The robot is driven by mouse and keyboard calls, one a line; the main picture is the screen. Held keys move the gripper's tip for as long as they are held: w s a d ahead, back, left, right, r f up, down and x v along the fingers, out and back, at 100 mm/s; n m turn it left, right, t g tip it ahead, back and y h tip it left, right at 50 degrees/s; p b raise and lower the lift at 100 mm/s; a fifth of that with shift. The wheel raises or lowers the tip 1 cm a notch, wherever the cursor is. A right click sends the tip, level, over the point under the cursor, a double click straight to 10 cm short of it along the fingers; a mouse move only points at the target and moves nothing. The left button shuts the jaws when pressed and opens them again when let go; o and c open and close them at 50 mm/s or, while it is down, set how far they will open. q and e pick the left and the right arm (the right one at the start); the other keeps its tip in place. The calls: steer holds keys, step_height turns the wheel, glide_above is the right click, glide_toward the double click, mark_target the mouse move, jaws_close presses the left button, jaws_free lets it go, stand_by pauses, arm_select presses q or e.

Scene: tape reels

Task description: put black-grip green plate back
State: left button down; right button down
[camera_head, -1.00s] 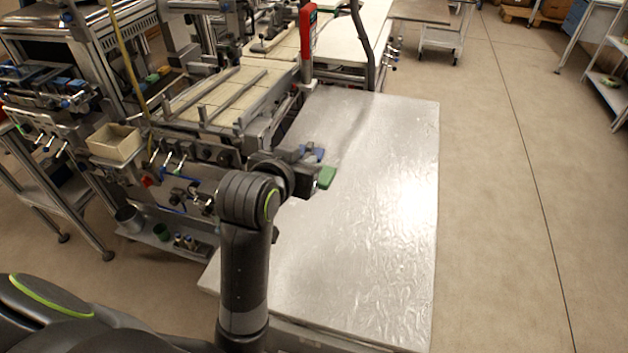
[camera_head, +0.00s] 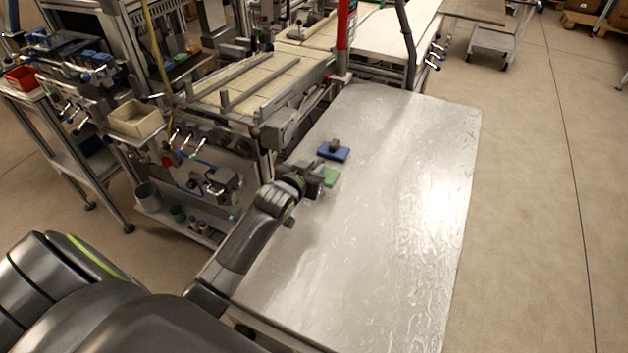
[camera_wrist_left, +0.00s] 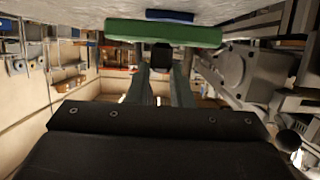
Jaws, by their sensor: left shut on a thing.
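My left gripper (camera_head: 318,172) is shut on the black grip of the green plate, over the left side of the silver table. The green plate (camera_head: 331,178) sticks out just past the fingertips. In the left wrist view the green plate (camera_wrist_left: 163,33) is a flat bar across the finger ends, with the black grip (camera_wrist_left: 161,56) between the fingers. I cannot tell whether the plate touches the table. A blue plate (camera_head: 333,154) with a dark grip lies on the table just beyond it; it also shows in the left wrist view (camera_wrist_left: 170,16). My right gripper is out of view.
The silver table (camera_head: 400,230) is bare to the right and in front. A machine frame with rails (camera_head: 250,90) borders its left side. A red upright post (camera_head: 345,40) stands at its far left corner. A beige bin (camera_head: 137,119) sits further left.

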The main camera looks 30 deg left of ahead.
arm_select(q)
steer(key=shift+f, duration=0.4)
step_height(320, 180, down, 2)
steer(key=shift+s+f, duration=0.1)
steer(key=shift+f, duration=0.55)
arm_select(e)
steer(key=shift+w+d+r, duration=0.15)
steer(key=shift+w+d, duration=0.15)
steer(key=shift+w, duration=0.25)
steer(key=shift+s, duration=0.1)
arm_select(q)
steer(key=shift+f, duration=0.2)
steer(key=c, duration=1.3)
jaws_free()
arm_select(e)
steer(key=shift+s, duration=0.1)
